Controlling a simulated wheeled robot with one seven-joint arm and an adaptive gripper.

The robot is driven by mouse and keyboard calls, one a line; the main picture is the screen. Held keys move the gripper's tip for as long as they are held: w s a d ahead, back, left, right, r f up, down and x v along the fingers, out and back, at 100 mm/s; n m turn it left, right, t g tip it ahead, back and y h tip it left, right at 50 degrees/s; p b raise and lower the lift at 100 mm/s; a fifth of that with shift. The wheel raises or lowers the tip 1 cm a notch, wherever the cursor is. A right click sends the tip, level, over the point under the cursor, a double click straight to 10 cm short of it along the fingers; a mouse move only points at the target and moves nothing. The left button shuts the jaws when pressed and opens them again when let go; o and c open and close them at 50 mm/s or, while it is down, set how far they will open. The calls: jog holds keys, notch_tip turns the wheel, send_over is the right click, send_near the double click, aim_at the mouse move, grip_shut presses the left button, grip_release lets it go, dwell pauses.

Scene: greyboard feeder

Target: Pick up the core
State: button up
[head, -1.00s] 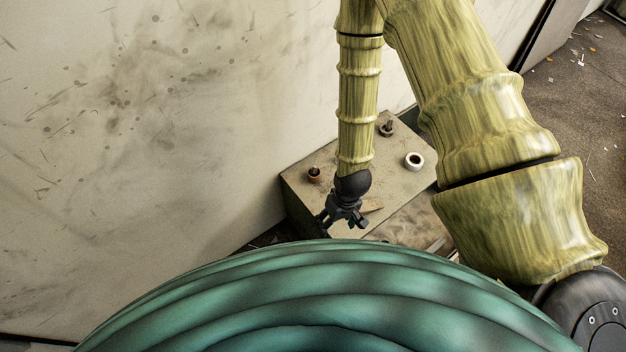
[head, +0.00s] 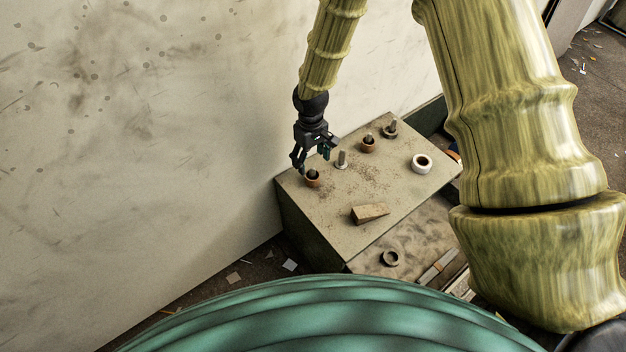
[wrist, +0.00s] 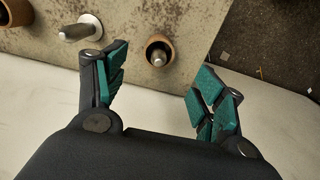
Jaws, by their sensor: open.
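Several ring-shaped cores are in view, and I cannot tell which one is meant. A brown core (head: 312,182) sits around a dark peg at the bench's left end; it also shows in the wrist view (wrist: 148,60), ahead of the gap between my fingers. A second brown core (head: 368,148) is around a peg farther back. A white core (head: 421,164) lies at the right of the bench top. A dark ring (head: 390,258) lies on the lower surface. My gripper (head: 312,162) is open and empty, just above the left brown core, its teal-padded fingers spread in the wrist view (wrist: 160,68).
A bare metal peg (head: 341,161) stands right of my gripper, and another peg (head: 390,130) stands at the back with a ring at its base. A wooden wedge (head: 370,214) lies near the front edge of the bench (head: 330,222). A pale wall (head: 150,150) is close on the left.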

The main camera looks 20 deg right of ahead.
aim_at(312, 175)
jog(key=shift+d+f+b, duration=0.15)
jog(key=shift+f+b, duration=0.75)
jog(key=shift+f, duration=3.45)
jog(key=c, duration=0.8)
